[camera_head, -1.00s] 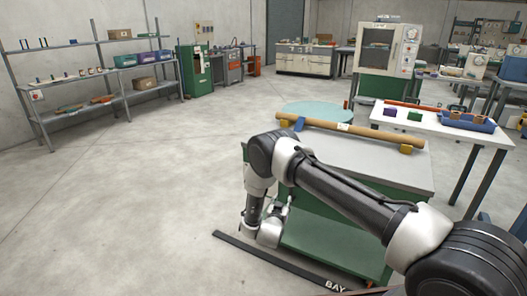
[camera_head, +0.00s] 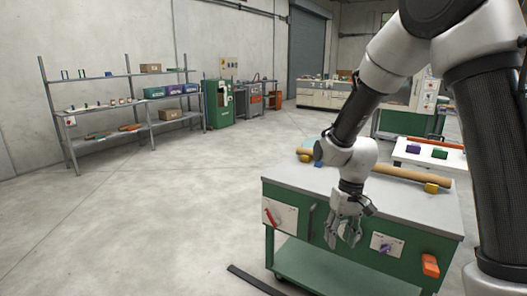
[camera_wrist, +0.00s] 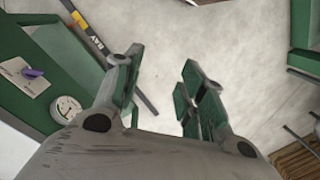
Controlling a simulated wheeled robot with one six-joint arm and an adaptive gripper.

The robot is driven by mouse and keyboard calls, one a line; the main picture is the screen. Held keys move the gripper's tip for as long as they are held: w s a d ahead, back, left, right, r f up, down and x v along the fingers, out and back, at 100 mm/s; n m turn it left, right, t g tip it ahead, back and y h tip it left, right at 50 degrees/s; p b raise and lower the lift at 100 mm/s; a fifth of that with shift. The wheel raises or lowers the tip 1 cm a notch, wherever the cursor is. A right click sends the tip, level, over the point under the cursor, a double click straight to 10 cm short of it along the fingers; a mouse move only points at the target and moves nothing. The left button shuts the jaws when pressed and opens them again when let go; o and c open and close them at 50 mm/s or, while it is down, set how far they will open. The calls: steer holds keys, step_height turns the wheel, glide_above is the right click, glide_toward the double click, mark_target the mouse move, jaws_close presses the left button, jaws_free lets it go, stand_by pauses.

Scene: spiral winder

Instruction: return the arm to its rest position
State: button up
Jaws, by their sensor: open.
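My gripper (camera_head: 344,232) hangs in front of the green workbench in the head view, fingers pointing down. In the wrist view my gripper (camera_wrist: 160,98) shows two fingers apart with nothing between them, over bare concrete floor. My arm is folded, raised at the right of the head view and bent down towards the bench front. The green bench (camera_head: 300,180) has a grey top; its front carries a red-handled panel (camera_head: 278,215) and a panel with a purple knob (camera_head: 386,245). The bench's green side also shows in the wrist view (camera_wrist: 70,75).
A brown tube (camera_head: 400,175) lies along the bench top on supports, partly hidden by my arm. An orange box (camera_head: 430,264) is on the bench front. A white table (camera_head: 412,158) stands behind. Shelves (camera_head: 120,105) line the left wall. The floor at left is clear.

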steer(key=s+d+r+m+t, duration=0.1)
steer(key=s+d+r+t, duration=0.1)
steer(key=s+d+r, duration=0.5)
steer(key=s+d+r+m+t+h, duration=0.1)
steer(key=s+d+r+t, duration=0.2)
steer(key=s+d+r, duration=0.5)
steer(key=shift+s+r+t, duration=0.3)
steer(key=shift+s+r, duration=1.25)
steer(key=shift+r, duration=1.85)
